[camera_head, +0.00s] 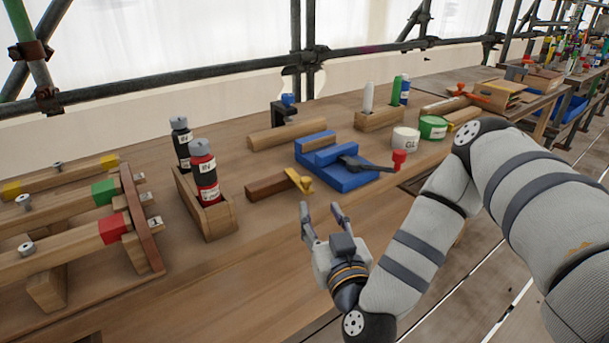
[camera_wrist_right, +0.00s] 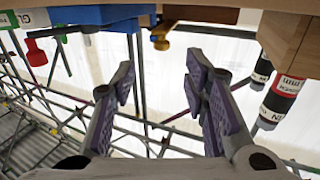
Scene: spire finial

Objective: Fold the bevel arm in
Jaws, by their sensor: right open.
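The bevel lies on the workbench, with a dark brown wooden stock (camera_head: 266,186) and a yellow arm (camera_head: 299,180) at its right end. The arm sticks out at an angle from the stock. In the right wrist view, which is upside down, the yellow arm (camera_wrist_right: 160,35) shows at the top, roughly between my fingers. My right gripper (camera_head: 322,213) is open and empty, just in front of the bevel and apart from it. Its two spread fingers also show in the right wrist view (camera_wrist_right: 160,85). My left gripper is not in view.
A blue fixture (camera_head: 345,182) with a dark lever and red knob (camera_head: 399,158) stands right of the bevel. A wooden box (camera_head: 217,222) with a red-and-black bottle stands left. A rack of marked beams (camera_head: 60,240) is further left. The bench front is clear.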

